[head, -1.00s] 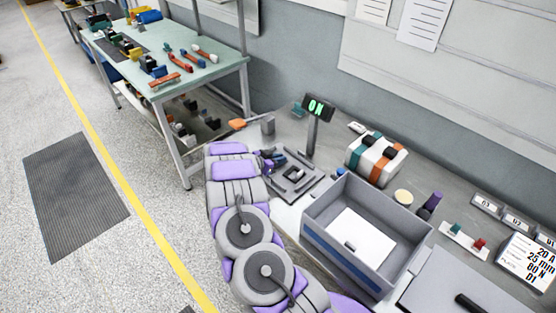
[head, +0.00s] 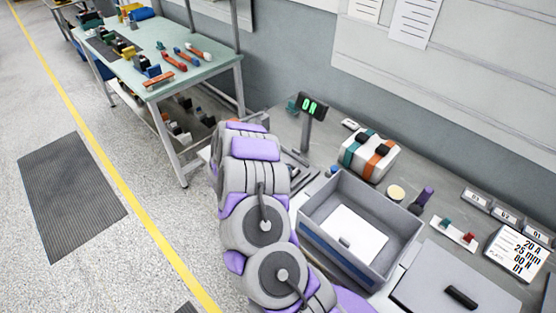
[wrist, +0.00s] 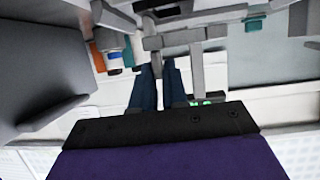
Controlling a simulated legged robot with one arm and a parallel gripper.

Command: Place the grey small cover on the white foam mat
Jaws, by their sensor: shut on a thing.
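My gripper (wrist: 158,78) shows its two blue fingers in the wrist view, shut on a grey piece (wrist: 154,45) that appears to be the grey small cover. In the head view my arm hides the gripper and the held piece. A white flat sheet (head: 358,228) lies inside the open grey box, with a small dark piece on it. Another white patch (head: 299,201) shows on the bench left of the box, partly behind my arm. I cannot tell which is the white foam mat.
The grey box (head: 395,264) has raised walls. The ON display (head: 309,106) stands on a post behind my arm. A striped white case (head: 368,157) and a yellowish disc (head: 396,192) sit behind the box. A grey panel with a black handle (head: 461,297) lies at right.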

